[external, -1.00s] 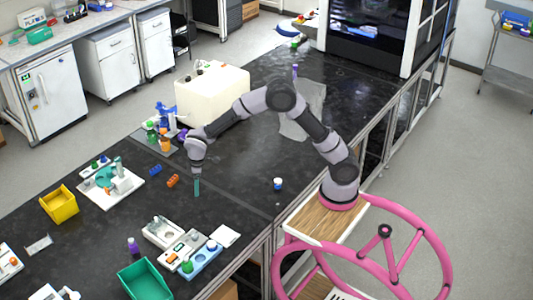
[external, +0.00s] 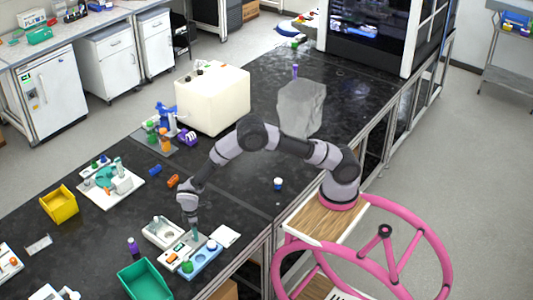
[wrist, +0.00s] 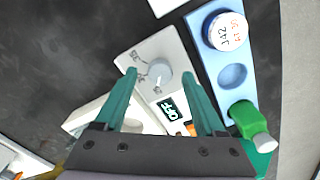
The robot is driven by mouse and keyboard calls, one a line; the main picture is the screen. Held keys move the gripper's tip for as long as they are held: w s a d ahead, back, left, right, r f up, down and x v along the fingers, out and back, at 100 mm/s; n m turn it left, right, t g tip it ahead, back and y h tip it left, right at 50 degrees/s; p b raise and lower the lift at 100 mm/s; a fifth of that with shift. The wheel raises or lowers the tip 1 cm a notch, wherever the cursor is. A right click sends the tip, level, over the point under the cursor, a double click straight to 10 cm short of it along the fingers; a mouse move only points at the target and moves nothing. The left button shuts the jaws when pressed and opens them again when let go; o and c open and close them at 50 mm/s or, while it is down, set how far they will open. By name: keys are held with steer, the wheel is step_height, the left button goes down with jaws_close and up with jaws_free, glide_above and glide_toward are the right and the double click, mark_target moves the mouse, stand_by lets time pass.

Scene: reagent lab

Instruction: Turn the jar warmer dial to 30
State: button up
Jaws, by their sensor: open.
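The jar warmer (wrist: 150,55) is a white unit on the black bench, with a small display (wrist: 168,108) reading OFF. Its round grey dial (wrist: 160,74) shows in the wrist view, with printed marks to its left that are too small to read surely. My gripper (wrist: 160,80) is open, its two green fingers on either side of the dial with gaps visible. I cannot tell how far above the panel the fingertips are. In the external view my gripper (external: 194,231) points down over the warmer (external: 178,254), and the dial is hard to make out there.
A white device (external: 163,232), a green bin (external: 145,279) and a purple bottle (external: 134,246) stand close by. The bench towards the robot base is mostly clear.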

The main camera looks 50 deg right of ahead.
steer(key=shift+f, duration=0.75)
jaws_close()
steer(key=m, duration=0.4)
steer(key=shift+m, duration=0.4)
steer(key=m, duration=0.4)
steer(key=shift+a+m, duration=0.1)
steer(key=shift+m, duration=0.3)
